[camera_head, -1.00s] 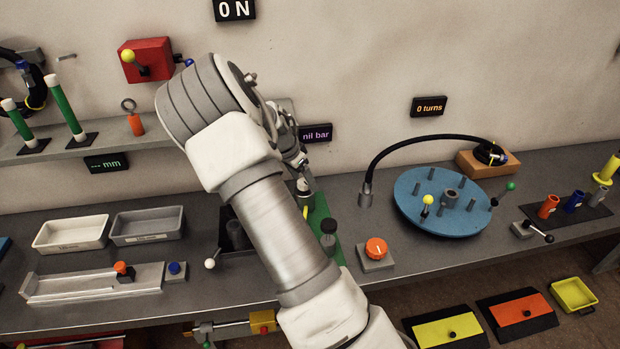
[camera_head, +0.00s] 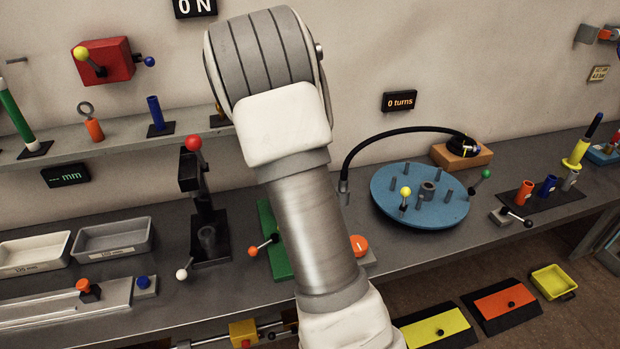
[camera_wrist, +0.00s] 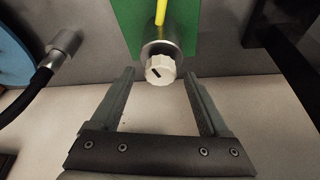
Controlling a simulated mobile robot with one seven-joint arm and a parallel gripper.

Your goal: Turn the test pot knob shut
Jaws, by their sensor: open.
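The test pot shows in the wrist view as a grey metal cylinder (camera_wrist: 172,48) on a green plate (camera_wrist: 126,18), with a yellow part across its top. A white ridged knob (camera_wrist: 160,69) with a black mark sits on its near end. My gripper (camera_wrist: 159,77) is open, with one finger on each side of the knob and visible gaps between. Nothing is held. In the head view my arm hides the pot, knob and gripper. Only part of the green base (camera_head: 274,238) shows, left of my arm.
A black stand with a red ball lever (camera_head: 193,143) and an orange-ball lever (camera_head: 253,251) are left of my arm. An orange dial (camera_head: 359,244) is partly hidden by it. A blue round table (camera_head: 385,190) and black hose (camera_head: 375,142) are to the right.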

